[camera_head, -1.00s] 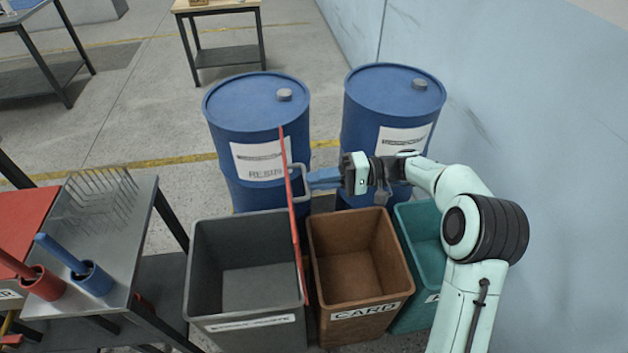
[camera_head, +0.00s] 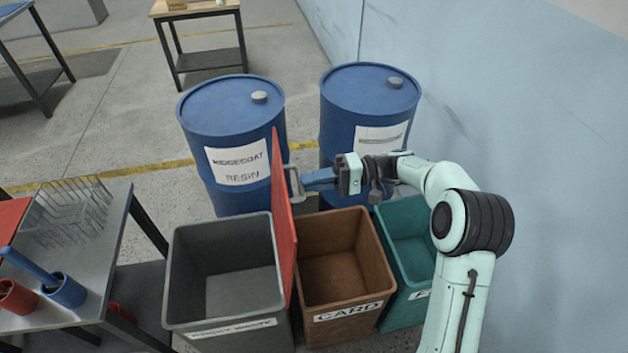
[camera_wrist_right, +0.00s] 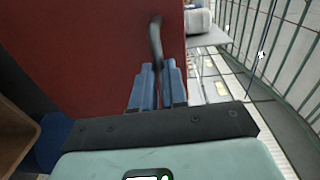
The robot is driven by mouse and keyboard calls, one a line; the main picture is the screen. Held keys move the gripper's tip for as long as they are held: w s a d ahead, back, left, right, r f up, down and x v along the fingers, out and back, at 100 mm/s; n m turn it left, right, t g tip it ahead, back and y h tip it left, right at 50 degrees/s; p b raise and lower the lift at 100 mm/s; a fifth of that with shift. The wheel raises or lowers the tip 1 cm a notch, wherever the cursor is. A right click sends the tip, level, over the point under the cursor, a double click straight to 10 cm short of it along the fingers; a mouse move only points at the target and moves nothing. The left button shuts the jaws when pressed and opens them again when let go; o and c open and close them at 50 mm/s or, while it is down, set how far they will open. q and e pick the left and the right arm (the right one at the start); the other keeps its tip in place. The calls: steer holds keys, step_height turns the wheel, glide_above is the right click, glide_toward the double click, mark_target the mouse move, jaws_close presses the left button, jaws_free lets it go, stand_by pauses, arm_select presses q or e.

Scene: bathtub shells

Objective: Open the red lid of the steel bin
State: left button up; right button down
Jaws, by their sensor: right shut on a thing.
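The steel bin (camera_head: 190,302) is the grey open bin at the left of the row, with a white label on its front. Its red lid (camera_head: 284,225) stands upright at the bin's right edge, and the empty inside of the bin shows. The lid fills much of the right wrist view (camera_wrist_right: 95,45). My right gripper (camera_head: 303,181) is shut on the lid's grey handle (camera_head: 294,183), on the lid's right face. In the right wrist view its blue fingers (camera_wrist_right: 158,85) close around the dark handle (camera_wrist_right: 155,38). My left gripper is not in view.
A brown CARD bin (camera_head: 340,262) and a teal bin (camera_head: 408,240) stand right of the steel bin. Two blue drums (camera_head: 235,125) (camera_head: 368,110) stand behind. A steel table (camera_head: 90,270) with a wire rack and blue and red cups is at the left. A pale wall (camera_head: 530,110) is at the right.

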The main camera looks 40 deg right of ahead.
steer(key=c, duration=1.2)
jaws_free()
steer(key=shift+s+f, duration=0.1)
steer(key=shift+f, duration=0.8)
steer(key=shift+o, duration=0.2)
steer(key=shift+r, duration=0.1)
steer(key=shift+r, duration=0.1)
steer(key=p+v, duration=0.1)
steer(key=v, duration=1.2)
steer(key=shift+r, duration=0.2)
steer(key=shift+d, duration=0.1)
